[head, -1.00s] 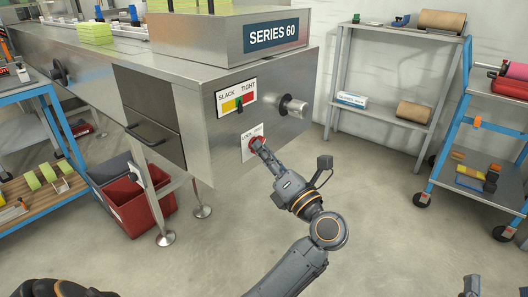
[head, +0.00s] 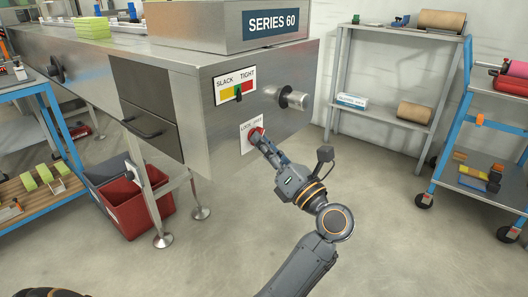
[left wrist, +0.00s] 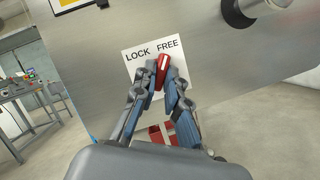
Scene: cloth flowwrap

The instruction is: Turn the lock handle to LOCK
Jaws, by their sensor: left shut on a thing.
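The red lock handle (left wrist: 162,72) sits on a white plate (left wrist: 136,60) marked LOCK on the left and FREE on the right. In the left wrist view its upper end points up toward the near edge of the word FREE. In the head view the red handle (head: 256,135) shows low on the machine's end panel, partly covered by my fingers. My left gripper (head: 260,142) is shut on it; both fingertips (left wrist: 162,82) lie along its sides. Its pivot is hidden. My right gripper is not in view.
A metal knob (head: 291,98) sticks out of the panel above the handle. A SLACK/TIGHT gauge (head: 236,85) has its pointer in the green. A red bin (head: 125,205) stands under the machine. The floor to the right is open, with a grey shelf (head: 390,115) behind.

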